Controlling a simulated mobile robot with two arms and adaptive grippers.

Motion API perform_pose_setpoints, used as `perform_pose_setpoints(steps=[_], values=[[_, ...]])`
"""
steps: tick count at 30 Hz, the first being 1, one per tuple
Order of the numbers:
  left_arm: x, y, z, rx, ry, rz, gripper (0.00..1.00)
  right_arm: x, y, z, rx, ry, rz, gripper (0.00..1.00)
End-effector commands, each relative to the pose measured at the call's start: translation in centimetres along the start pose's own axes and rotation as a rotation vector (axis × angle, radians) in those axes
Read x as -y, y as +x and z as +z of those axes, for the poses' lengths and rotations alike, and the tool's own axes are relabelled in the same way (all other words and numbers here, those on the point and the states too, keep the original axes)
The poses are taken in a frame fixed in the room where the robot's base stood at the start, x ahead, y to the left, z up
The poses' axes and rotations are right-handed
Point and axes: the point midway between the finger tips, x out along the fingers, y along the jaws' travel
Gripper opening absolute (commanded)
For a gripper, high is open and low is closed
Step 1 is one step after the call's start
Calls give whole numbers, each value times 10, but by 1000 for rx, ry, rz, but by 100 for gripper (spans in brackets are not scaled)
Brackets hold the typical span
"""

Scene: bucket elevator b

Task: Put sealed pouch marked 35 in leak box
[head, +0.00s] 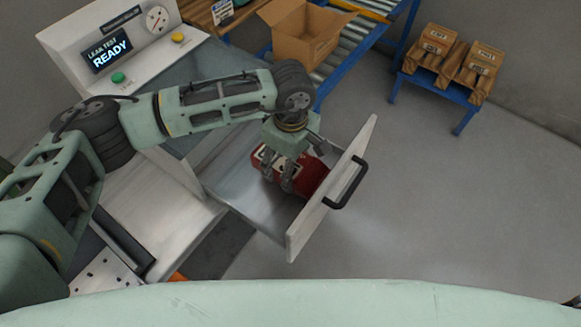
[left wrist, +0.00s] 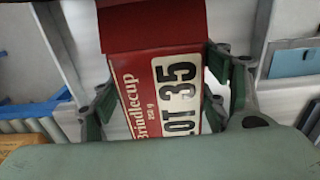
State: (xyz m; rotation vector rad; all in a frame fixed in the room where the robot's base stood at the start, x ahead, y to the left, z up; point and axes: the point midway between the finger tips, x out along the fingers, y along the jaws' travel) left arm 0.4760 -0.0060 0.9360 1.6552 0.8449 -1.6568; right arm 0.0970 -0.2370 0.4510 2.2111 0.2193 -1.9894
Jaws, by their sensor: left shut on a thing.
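The red pouch (head: 312,178) has a white label. In the left wrist view the pouch (left wrist: 135,62) reads "Brindlecup 250 g" and "LOT 35". My left gripper (head: 277,184) is shut on it, with fingers on both sides; the gripper also shows in the left wrist view (left wrist: 163,108). The leak box is a pulled-out metal drawer (head: 232,183) with a pale front panel (head: 307,232) and black handle. The pouch is within the drawer's outline, close behind the front panel. I cannot tell whether it touches the drawer floor. My right gripper is not in view.
The leak test console (head: 150,50) shows "READY", with a green button (head: 118,77), a yellow button (head: 178,37) and a dial. An open cardboard box (head: 300,45) stands by the roller conveyor (head: 350,45). Brown packages lie on a blue stand (head: 440,90). Floor at right is clear.

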Motion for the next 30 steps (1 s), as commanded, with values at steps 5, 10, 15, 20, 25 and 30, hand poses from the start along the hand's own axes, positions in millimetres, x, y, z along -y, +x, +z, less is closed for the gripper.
perform_pose_setpoints(steps=[5,10,15,20,25,30], values=[[-1,11,0,1,0,1,52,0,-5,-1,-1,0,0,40],[0,33,0,1,-2,-3,52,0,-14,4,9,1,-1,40],[-1,46,0,-1,-1,2,52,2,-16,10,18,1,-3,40],[-1,46,0,-1,-1,2,52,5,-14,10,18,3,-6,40],[0,48,0,-1,-1,1,73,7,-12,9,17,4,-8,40],[0,48,0,-1,-1,0,87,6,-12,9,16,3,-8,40]])
